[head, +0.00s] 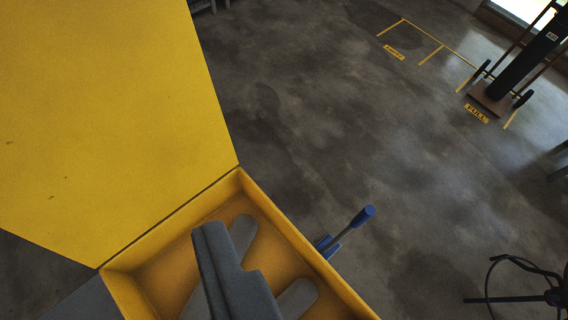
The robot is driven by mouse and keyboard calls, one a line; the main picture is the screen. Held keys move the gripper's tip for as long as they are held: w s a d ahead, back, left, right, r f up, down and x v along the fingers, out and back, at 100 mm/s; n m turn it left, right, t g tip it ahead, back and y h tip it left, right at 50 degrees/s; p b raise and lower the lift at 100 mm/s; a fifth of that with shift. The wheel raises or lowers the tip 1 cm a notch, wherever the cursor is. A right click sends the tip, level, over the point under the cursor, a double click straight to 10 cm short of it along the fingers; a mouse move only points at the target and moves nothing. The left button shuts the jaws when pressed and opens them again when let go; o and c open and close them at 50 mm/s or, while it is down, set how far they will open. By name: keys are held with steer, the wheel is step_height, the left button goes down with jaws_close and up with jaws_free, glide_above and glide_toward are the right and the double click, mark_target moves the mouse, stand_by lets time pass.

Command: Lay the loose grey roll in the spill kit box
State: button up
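The spill kit box (280,228) is yellow and stands open at the lower left, its large yellow lid (105,115) raised on the left. My gripper (232,275) is the dark grey shape over the box opening, cut off by the bottom edge. Light grey rounded shapes that look like rolls show beneath and beside it, one (243,232) above right and one (298,297) to the right. I cannot tell which of these is the loose roll or whether my gripper holds one. The fingertips are not clearly visible.
A blue-handled lever (352,230) sticks out beside the box's right wall. A hand truck with a dark cylinder (520,67) stands at the upper right by a "FULL" floor label (476,113). Black cabling (510,280) is at the lower right. The concrete floor between is clear.

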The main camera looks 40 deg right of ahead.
steer(key=s+r+n+t, duration=0.3)
steer(key=s+r, duration=0.6)
steer(key=r, duration=0.3)
steer(key=shift+s+a+t+y, duration=0.3)
steer(key=shift+a+t, duration=0.15)
steer(key=shift+t, duration=0.05)
steer(key=shift+c, duration=0.2)
